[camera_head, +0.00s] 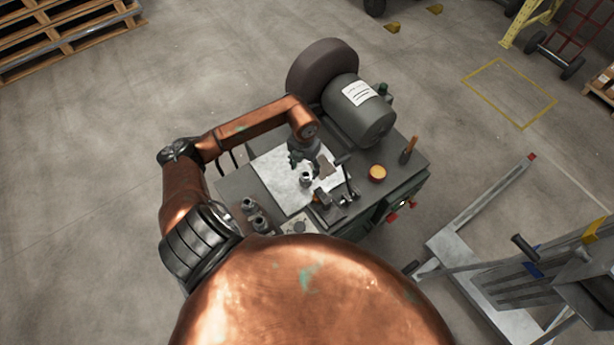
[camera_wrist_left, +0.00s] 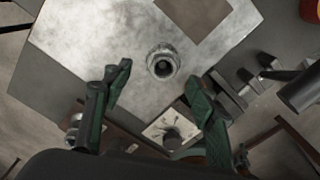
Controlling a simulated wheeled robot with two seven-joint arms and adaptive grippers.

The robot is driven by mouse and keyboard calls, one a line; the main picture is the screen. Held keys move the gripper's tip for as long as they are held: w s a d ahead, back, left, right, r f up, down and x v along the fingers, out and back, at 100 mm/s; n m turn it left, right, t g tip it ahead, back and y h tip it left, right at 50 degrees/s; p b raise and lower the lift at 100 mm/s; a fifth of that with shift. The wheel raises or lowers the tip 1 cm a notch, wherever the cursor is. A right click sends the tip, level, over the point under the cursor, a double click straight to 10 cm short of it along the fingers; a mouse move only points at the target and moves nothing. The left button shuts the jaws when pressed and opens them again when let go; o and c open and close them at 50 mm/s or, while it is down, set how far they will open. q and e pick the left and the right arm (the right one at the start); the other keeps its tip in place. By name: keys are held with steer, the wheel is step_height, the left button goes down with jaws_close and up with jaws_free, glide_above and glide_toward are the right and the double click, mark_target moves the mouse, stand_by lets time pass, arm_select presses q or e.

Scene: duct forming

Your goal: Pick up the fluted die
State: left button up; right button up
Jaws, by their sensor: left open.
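A small round metal piece with a central hole, apparently the die (camera_head: 306,178), stands on the pale metal sheet (camera_head: 272,170) on the bench. In the left wrist view the die (camera_wrist_left: 162,62) lies just beyond my fingertips, roughly centred between them. Flutes on it are too small to make out. My left gripper (camera_head: 301,162) is above the sheet close to the die, with its green fingers (camera_wrist_left: 158,78) spread and nothing between them. Two similar dark metal pieces (camera_head: 258,223) stand at the bench's front left. My right gripper is not in view.
A big motor (camera_head: 360,110) with a dark wheel (camera_head: 322,68) fills the bench's back. A brown plate (camera_wrist_left: 196,14) lies on the sheet.

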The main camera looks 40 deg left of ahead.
mark_target(306, 177)
arm_select(q)
steer(key=shift+w+d+f, duration=0.1)
steer(key=shift+f, duration=1.1)
steer(key=shift+w+d+f, duration=0.1)
steer(key=shift+f, duration=1.1)
steer(key=shift+c, duration=0.4)
jaws_close()
